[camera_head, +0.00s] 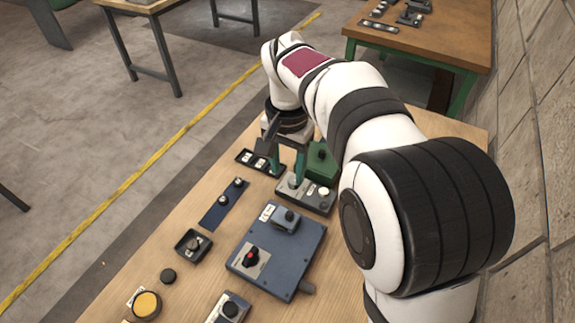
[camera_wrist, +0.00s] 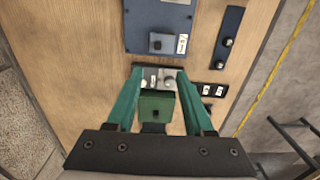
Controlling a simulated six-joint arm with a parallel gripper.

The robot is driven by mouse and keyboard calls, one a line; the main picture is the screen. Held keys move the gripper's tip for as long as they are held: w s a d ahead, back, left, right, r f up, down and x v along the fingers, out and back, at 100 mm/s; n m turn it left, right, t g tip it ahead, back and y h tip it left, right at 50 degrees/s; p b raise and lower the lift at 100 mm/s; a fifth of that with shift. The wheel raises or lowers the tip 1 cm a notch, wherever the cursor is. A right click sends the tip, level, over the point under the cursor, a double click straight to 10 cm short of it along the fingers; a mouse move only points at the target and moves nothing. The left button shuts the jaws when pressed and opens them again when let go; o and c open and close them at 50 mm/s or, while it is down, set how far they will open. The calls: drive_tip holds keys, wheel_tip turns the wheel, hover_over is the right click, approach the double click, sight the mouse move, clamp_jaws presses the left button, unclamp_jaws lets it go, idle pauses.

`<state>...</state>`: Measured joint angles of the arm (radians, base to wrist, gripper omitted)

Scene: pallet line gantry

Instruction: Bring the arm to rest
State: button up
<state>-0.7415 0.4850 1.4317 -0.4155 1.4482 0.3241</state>
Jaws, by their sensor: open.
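My gripper (camera_head: 287,163) hangs at the end of my white and black arm, over the far part of the wooden table (camera_head: 146,238). In the wrist view its two green fingers (camera_wrist: 158,92) are spread apart with nothing held between them. Below them is a grey panel (camera_head: 314,203) with a white button and a small lever. A green box with a dark knob (camera_head: 321,163) stands beside that panel. In the wrist view the green box (camera_wrist: 157,104) shows between the fingers, nearer the palm. I cannot tell how high the fingertips are above the panel.
A blue box with a red knob (camera_head: 276,255) sits nearer the camera. A blue strip (camera_head: 223,204), a black switch strip (camera_head: 248,160), a dark knob box (camera_head: 193,245) and a yellow button (camera_head: 146,305) stand on the left. A stone wall (camera_head: 546,130) rises on the right.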

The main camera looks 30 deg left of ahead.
drive_tip(key=s+d+r+m, duration=0.1)
drive_tip(key=s+d, duration=0.3)
drive_tip(key=d, duration=0.4)
drive_tip(key=s+d+r+m+y, duration=0.1)
drive_tip(key=s+d+m, duration=0.15)
drive_tip(key=d, duration=0.45)
drive_tip(key=s+d+r, duration=0.1)
drive_tip(key=s+d, duration=0.3)
drive_tip(key=d, duration=0.4)
drive_tip(key=s+d+f+m, duration=0.2)
drive_tip(key=s+d+f, duration=0.1)
drive_tip(key=s, duration=0.6)
drive_tip(key=shift+d+y, duration=0.2)
drive_tip(key=shift+y, duration=0.2)
drive_tip(key=shift+f, duration=0.1)
